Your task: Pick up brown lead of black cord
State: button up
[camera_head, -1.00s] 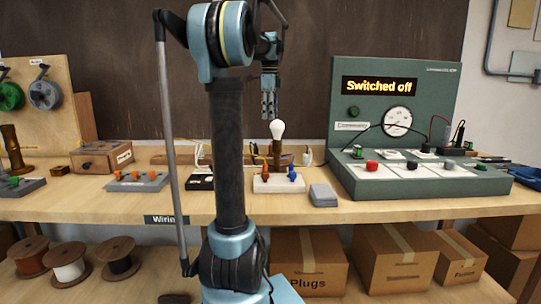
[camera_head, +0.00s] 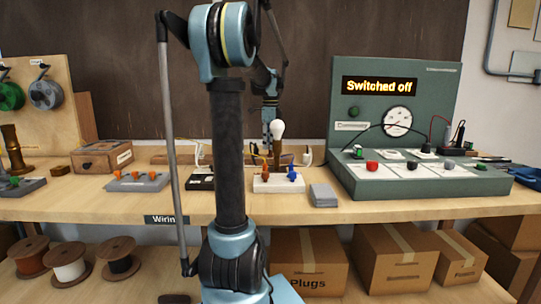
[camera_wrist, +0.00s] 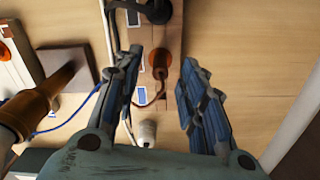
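A thin brown lead (camera_wrist: 158,95) shows in the wrist view, curving between my two fingers over a wooden strip (camera_wrist: 172,35). A black cord (camera_wrist: 128,4) runs at the top of that view into a black part on the strip; its join to the brown lead cannot be made out. My gripper (camera_wrist: 160,61) is open, with one finger on each side of the lead and nothing visibly gripped. Its height above the lead is unclear. In the head view my gripper (camera_head: 268,122) points down behind the lamp's bulb (camera_head: 277,130), which partly hides it.
The lamp's white base (camera_head: 279,184) stands in front of my gripper. In the wrist view a brown lamp part (camera_wrist: 28,110), a blue wire (camera_wrist: 68,121) and a white cable (camera_wrist: 108,35) lie left. A green test panel (camera_head: 420,187) stands right. Bare bench shows right of the strip.

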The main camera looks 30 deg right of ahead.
aim_at(270, 153)
jog(key=shift+s+f, duration=0.1)
jog(key=shift+f, duration=1.35)
grip_shut()
jog(key=shift+r, duration=0.1)
